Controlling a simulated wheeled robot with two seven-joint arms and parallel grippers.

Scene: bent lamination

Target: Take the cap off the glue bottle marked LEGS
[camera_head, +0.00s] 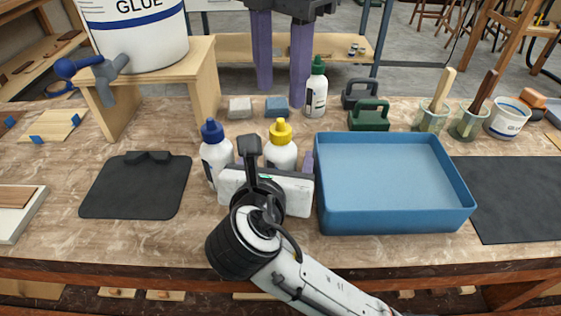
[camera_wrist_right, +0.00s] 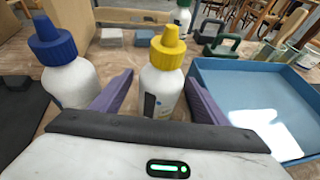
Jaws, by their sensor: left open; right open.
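Three white glue bottles stand on the bench: one with a blue cap (camera_head: 212,133), one with a yellow cap (camera_head: 281,132) and one with a green cap (camera_head: 318,66). I cannot read the word LEGS on any of them. My right gripper (camera_wrist_right: 160,88) is open, its purple fingers on either side of the yellow-capped bottle (camera_wrist_right: 161,90), apart from it as far as I can tell. The blue-capped bottle (camera_wrist_right: 68,80) stands just left of the fingers. My left gripper (camera_head: 282,62) is open and empty, behind the bottles and left of the green-capped one.
A blue tray (camera_head: 395,222) lies right of the yellow-capped bottle. A dark mat (camera_head: 135,190) lies at left. A wooden stand (camera_head: 205,75) carries a large glue tub. Small blocks, a green clamp-like object (camera_head: 369,115) and brush cups (camera_head: 432,118) stand at the back.

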